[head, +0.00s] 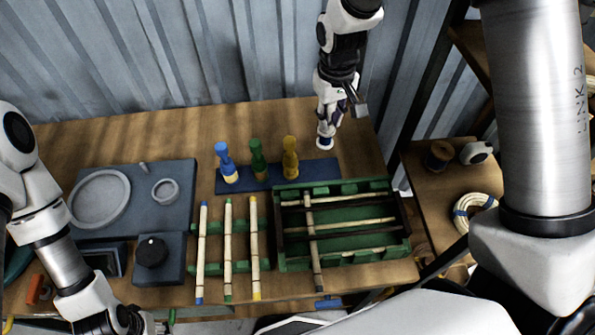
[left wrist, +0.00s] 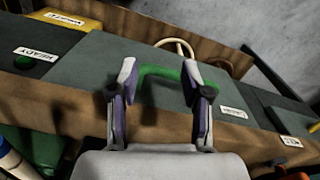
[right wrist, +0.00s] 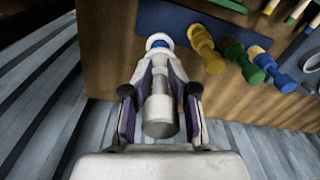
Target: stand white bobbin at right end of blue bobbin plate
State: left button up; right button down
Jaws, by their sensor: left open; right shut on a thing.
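The white bobbin (right wrist: 158,112), with a blue band near one end, is between the fingers of my right gripper (right wrist: 160,75), which is shut on it. In the head view the bobbin (head: 325,142) hangs upright just behind the right end of the blue bobbin plate (head: 325,172); its height above the table is unclear. Blue (head: 226,165), green (head: 258,160) and yellow (head: 290,158) bobbins stand on the plate, and its right end is bare. My left gripper (left wrist: 165,80) is open, with a green handle (left wrist: 165,71) showing between and beyond its fingers.
A green crate (head: 408,250) with rods lies in front of the plate. Colour-tipped sticks (head: 228,250) rest on green supports left of it. A blue-grey board (head: 180,212) with round parts is at the left. A side table (head: 420,185) at the right holds coils.

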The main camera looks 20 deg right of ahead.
aim_at(325, 148)
jog(key=f, duration=0.1)
jog(key=a+f, duration=0.1)
jog(key=shift+s+f, duration=0.15)
jog(key=shift+f, duration=0.2)
jog(key=f, duration=0.2)
jog(key=f+p, duration=0.1)
jog(key=f, duration=0.2)
jog(key=f+p, duration=0.1)
jog(key=f, duration=0.1)
jog(key=shift+d+f, duration=0.25)
jog(key=shift+f, duration=0.1)
jog(key=shift+a+f, duration=0.15)
jog(key=shift+f, duration=0.25)
pick_arm(q)
jog(key=shift+a+r, duration=0.3)
jog(key=shift+r, duration=0.35)
pick_arm(e)
jog(key=shift+f, duration=0.1)
jog(key=c, duration=0.9)
grip_release()
